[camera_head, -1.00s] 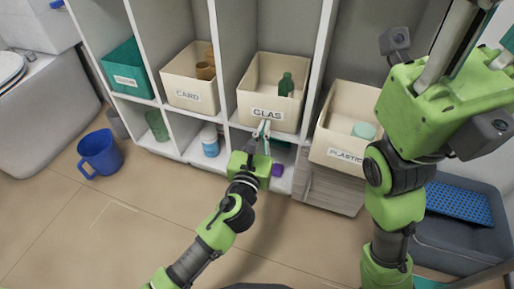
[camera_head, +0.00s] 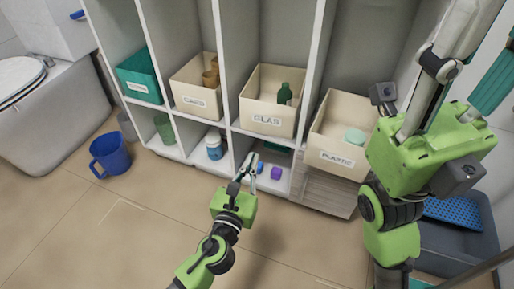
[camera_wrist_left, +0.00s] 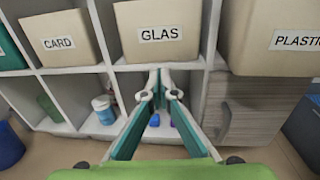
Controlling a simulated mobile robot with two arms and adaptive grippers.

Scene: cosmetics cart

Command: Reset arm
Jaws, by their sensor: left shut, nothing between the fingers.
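My left gripper (camera_head: 248,163) is low in front of the shelf, below the box labelled GLAS. Its two fingers are shut with nothing between them; they also meet in the left wrist view (camera_wrist_left: 160,82). My right gripper (camera_head: 425,150) is close to the head camera at the right and points up. Its fingertips run out of the picture, so I cannot tell how far apart they are.
The GLAS box (camera_head: 268,98) holds a green bottle (camera_head: 285,93). The CARD box (camera_head: 197,88) and PLASTIC box (camera_head: 339,138) flank it. Small blue and purple items (camera_head: 276,173) lie in the lower compartment. A blue mug (camera_head: 110,154) stands on open floor.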

